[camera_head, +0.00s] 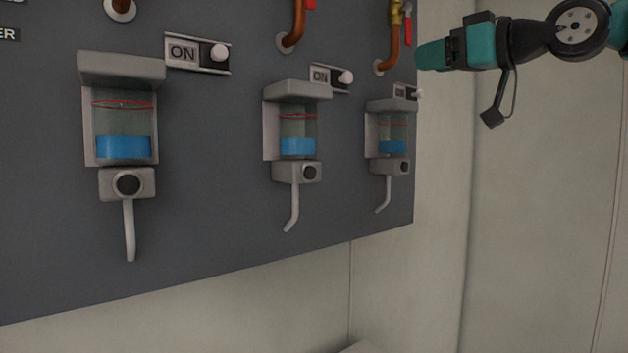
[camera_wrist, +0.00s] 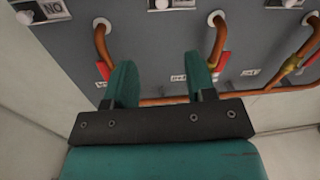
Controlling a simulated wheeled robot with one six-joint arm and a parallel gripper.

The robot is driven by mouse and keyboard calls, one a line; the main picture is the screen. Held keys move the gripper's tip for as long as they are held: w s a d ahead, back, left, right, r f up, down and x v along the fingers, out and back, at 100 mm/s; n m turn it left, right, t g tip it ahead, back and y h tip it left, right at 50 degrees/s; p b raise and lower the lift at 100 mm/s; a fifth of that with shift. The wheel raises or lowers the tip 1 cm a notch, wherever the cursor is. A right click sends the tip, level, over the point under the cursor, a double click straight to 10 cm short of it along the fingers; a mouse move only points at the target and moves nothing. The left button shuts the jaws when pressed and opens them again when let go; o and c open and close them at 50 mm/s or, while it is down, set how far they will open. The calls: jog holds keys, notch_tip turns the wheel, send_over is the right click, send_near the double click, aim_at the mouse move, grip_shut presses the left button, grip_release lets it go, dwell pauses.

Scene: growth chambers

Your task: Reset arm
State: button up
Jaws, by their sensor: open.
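My arm reaches in from the upper right in the head view, a teal and black arm with a dangling black part on a cable. My gripper (camera_head: 432,55) is near the panel's right edge, close to the yellow and red valve in the picture. In the wrist view my gripper (camera_wrist: 160,84) shows two teal fingers standing apart on a black bar. Nothing is between the fingers; they are open and empty. Behind them is the grey panel (camera_wrist: 160,45) with copper pipes. Whether the gripper touches the panel or a pipe cannot be told.
The dark grey panel (camera_head: 215,225) carries three dispensers with blue liquid: left (camera_head: 127,147), middle (camera_head: 298,148) and right (camera_head: 392,147). Each has an ON switch above it, such as the left switch (camera_head: 197,54). Copper pipes (camera_head: 294,25) run above. The pale wall (camera_head: 540,200) at right is bare.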

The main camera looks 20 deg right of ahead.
jog(key=s+a+f+g, duration=0.25)
jog(key=a+f, duration=0.25)
jog(key=f, duration=0.3)
jog(key=s+a+f+m+g, duration=0.1)
jog(key=a+f+g, duration=0.2)
jog(key=a+f, duration=0.35)
jog(key=s+a+f+g, duration=0.1)
jog(key=a+f+g, duration=0.25)
jog(key=f, duration=0.65)
jog(key=s+a+f+g+h, duration=0.1)
jog(key=s+f+g+h, duration=0.1)
jog(key=s+f, duration=0.6)
jog(key=s+a+f+g+h, duration=0.2)
jog(key=s+f+g, duration=0.3)
jog(key=s+f, duration=0.3)
jog(key=shift+s+f+n, duration=0.25)
jog(key=shift+s+n, duration=0.15)
jog(key=shift+s, duration=0.65)
